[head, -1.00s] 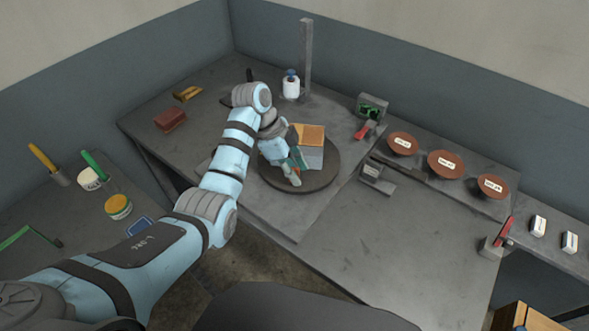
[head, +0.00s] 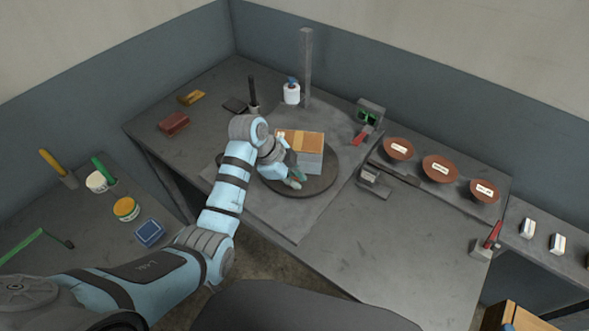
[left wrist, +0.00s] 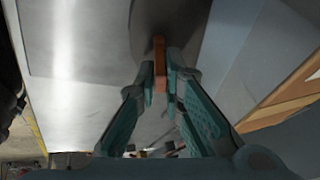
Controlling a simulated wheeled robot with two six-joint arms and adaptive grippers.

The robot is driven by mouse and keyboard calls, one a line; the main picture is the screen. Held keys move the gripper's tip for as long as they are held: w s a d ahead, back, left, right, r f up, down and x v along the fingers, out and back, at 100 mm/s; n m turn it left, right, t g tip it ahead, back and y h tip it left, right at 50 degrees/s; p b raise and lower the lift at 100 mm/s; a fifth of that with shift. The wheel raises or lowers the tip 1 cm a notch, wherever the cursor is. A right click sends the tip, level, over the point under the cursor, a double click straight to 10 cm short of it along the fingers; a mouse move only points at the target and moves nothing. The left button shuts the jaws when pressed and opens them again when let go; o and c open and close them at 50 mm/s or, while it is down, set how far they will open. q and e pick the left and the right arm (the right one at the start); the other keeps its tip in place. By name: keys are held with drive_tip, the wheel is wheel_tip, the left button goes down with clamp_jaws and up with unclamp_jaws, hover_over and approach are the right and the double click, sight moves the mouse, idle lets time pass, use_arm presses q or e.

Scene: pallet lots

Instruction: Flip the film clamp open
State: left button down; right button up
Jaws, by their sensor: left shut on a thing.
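My left gripper (head: 294,181) is at the near side of the dark round turntable (head: 325,184), beside a grey box with an orange-tan top (head: 312,162). In the left wrist view its fingers (left wrist: 162,80) are closed on a narrow orange-red bar (left wrist: 159,58). The bar looks like a clamp lever, but its base is hidden and I cannot tell its full shape. My right gripper is not in view.
A grey post (head: 305,65) and a white roll (head: 291,94) stand behind the turntable. A red lever (head: 363,134) sits near a green-screened box (head: 369,113). Another red lever (head: 494,234) is at the right. Three brown dishes line the back right. The front right tabletop is clear.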

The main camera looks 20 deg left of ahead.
use_arm(q)
drive_tip(key=shift+s+r+m+t+p, duration=0.1)
drive_tip(key=shift+r+m+t+p, duration=0.05)
drive_tip(key=shift+t+p, duration=0.4)
drive_tip(key=shift+s+r+m+t+p, duration=0.15)
drive_tip(key=shift+t+p, duration=0.15)
drive_tip(key=shift+t, duration=0.35)
drive_tip(key=shift+s+d+f+m+t, duration=0.1)
drive_tip(key=shift+s+f+m+t, duration=0.05)
drive_tip(key=shift+t, duration=0.45)
drive_tip(key=shift+s+f+m+t, duration=0.15)
drive_tip(key=shift+t, duration=0.45)
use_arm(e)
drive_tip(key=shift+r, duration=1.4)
use_arm(q)
drive_tip(key=c, duration=1.6)
unclamp_jaws()
drive_tip(key=shift+f, duration=0.2)
drive_tip(key=v, duration=1.2)
drive_tip(key=shift+s+d, duration=0.1)
drive_tip(key=shift+d, duration=0.05)
